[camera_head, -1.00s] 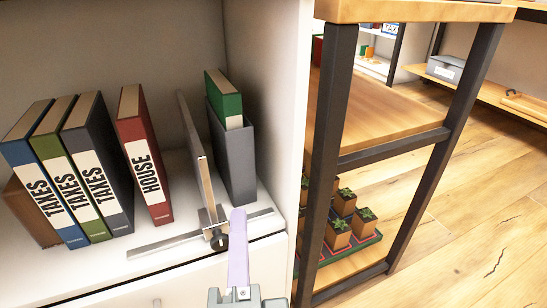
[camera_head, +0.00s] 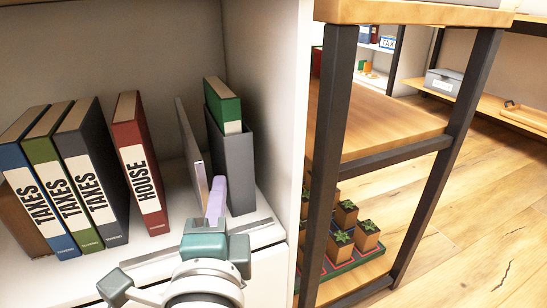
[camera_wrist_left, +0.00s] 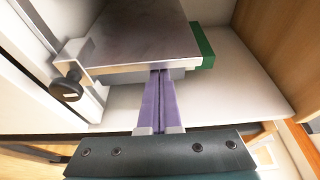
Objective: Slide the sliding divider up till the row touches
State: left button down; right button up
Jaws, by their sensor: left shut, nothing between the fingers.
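The sliding divider (camera_head: 188,140) is a thin grey upright plate on a rail (camera_head: 262,226) along the shelf front. In the left wrist view the plate (camera_wrist_left: 135,35) fills the upper middle, with its black knob (camera_wrist_left: 67,85) at left. The row is several binders: blue (camera_head: 40,185), green (camera_head: 62,180) and dark (camera_head: 95,170) "TAXES" ones, and a red "HOUSE" one (camera_head: 138,165). A gap separates the red binder from the divider. My left gripper (camera_head: 218,182), with lilac fingers, is shut and empty at the divider's front right side; I cannot tell whether it touches.
A grey slipcase (camera_head: 232,165) with a green book (camera_head: 223,100) stands close right of the divider. The cabinet's side wall (camera_head: 270,100) is beyond it. A black-framed shelf (camera_head: 330,130) with potted plants (camera_head: 346,213) stands at right.

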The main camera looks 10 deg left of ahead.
pick_arm(q)
jog(key=shift+a, duration=0.15)
jog(key=s+a, duration=0.6)
jog(key=a, duration=0.2)
jog(key=shift+a+p, duration=0.4)
jog(key=shift+a, duration=0.1)
